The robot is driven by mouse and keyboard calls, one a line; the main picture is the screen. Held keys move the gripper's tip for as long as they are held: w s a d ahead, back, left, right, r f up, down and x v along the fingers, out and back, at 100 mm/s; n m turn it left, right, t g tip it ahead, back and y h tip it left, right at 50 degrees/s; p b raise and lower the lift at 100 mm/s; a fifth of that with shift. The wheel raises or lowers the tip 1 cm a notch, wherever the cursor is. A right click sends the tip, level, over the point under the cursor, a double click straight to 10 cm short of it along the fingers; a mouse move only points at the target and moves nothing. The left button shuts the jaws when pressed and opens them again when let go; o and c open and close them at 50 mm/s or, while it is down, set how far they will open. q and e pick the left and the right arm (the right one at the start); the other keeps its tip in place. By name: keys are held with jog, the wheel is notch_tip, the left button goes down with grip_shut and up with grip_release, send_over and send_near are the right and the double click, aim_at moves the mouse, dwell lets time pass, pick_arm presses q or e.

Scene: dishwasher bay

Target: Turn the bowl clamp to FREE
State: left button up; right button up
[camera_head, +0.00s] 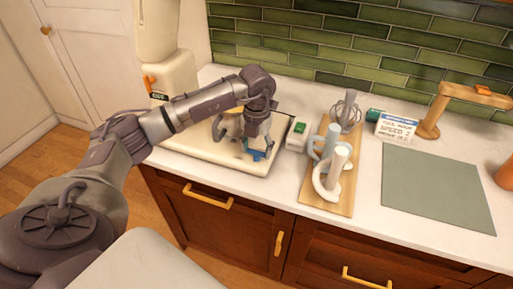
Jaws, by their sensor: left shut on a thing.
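The cream mixer (172,72) stands at the back left of the counter, with an orange lever (149,83) on its side. Its wide cream base (205,150) reaches right, under my left arm. A small blue part (259,155), which looks like the bowl clamp's handle, sits near the base's right end. My left gripper (252,147) is over the base, pointing down, with its fingers shut at the blue part. The fingers partly cover it, and I cannot read its turn position or any FREE mark. My right gripper is not in view.
A white box with a green switch (300,127) stands just right of the gripper. A wooden board (341,205) holds a whisk (348,108) and two pale attachments. A sign (396,127), a wooden stand (430,125) and a grey-green mat (435,190) lie further right.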

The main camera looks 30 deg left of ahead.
aim_at(257, 151)
pick_arm(q)
jog(key=shift+r, duration=0.1)
jog(key=o, duration=1.2)
jog(key=shift+c, duration=0.2)
notch_tip(257, 151, up, 12)
